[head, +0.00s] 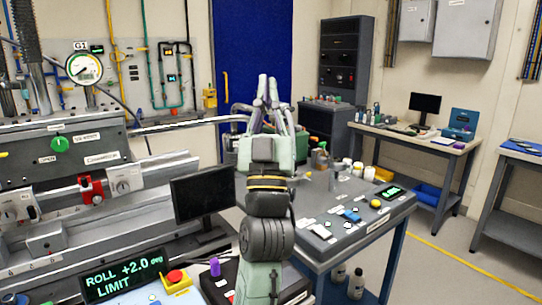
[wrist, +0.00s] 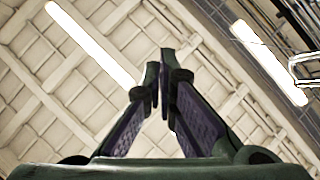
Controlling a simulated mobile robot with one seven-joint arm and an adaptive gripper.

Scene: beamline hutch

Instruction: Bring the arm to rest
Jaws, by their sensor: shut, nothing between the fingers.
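My gripper (head: 268,88) stands at the top of my raised arm in the middle of the head view, pointing up and away from the benches. In the wrist view my gripper (wrist: 166,68) shows its two fingers converging with their tips together. It is shut, and nothing shows between the fingers. Only the ceiling is behind it in the wrist view. The arm is folded upright in front of the blue door, and it hides part of the bench behind it.
A grey bench (head: 330,250) with small items stands right of my arm. A dark monitor (head: 203,192) and a roll display (head: 125,275) are close on the left, by the beamline equipment (head: 60,215). A desk (head: 435,146) stands farther right. Floor (head: 450,250) is clear on the right.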

